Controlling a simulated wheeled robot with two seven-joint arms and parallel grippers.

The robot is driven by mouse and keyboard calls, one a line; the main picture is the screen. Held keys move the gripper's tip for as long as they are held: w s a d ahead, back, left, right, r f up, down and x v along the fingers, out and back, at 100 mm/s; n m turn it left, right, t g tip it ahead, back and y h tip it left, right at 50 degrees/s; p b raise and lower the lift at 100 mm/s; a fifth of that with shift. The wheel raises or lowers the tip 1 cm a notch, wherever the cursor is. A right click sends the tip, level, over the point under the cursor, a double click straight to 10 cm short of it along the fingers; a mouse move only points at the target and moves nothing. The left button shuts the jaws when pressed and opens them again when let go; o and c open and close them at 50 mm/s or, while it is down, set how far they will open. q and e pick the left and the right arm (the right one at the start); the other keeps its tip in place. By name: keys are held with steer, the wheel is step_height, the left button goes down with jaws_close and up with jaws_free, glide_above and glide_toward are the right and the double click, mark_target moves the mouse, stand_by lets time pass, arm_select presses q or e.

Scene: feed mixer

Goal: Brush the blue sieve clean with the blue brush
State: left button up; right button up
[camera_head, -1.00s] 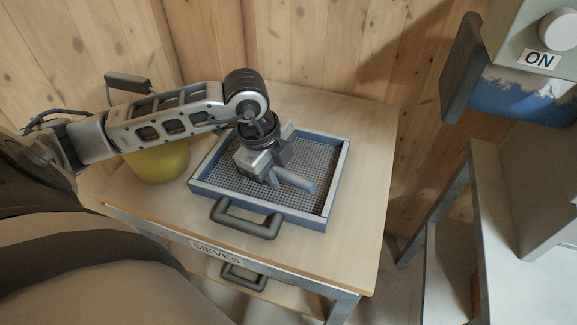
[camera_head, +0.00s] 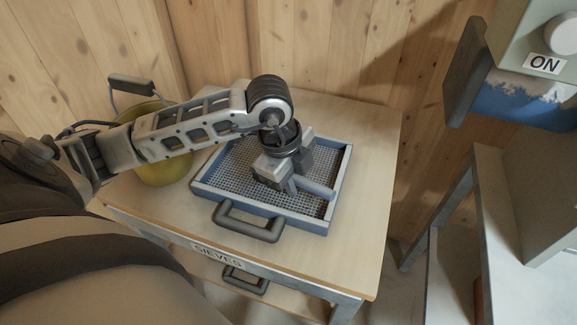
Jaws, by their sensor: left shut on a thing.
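The blue sieve (camera_head: 211,195) lies flat on the wooden table in the head view, its grey mesh inside a blue frame and a dark handle (camera_head: 248,222) at its front. My left gripper (camera_head: 290,184) is over the sieve's right-middle part, pointing down, and is shut on the blue brush (camera_head: 316,188). The brush's blue handle sticks out to the right of the jaws. The brush's bristles are hidden under the gripper, so I cannot tell whether they touch the mesh. My right gripper is not in view.
A yellow bucket (camera_head: 163,168) with a dark grip stands at the table's left, behind my left arm. The table (camera_head: 365,215) bears a SIEVES label and has bare room to the right. A machine with an ON label (camera_head: 544,64) and a metal stand are at the right.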

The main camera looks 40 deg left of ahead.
mark_target(315, 185)
arm_select(q)
steer(key=shift+w+d, duration=0.3)
steer(key=shift+d, duration=0.7)
steer(key=shift+w+d, duration=0.3)
steer(key=shift+d, duration=0.65)
steer(key=p+v, duration=0.2)
steer(key=v, duration=0.1)
steer(key=shift+w+d+r+p, duration=0.1)
steer(key=shift+w+d+p, duration=0.05)
steer(key=shift+w+p, duration=0.2)
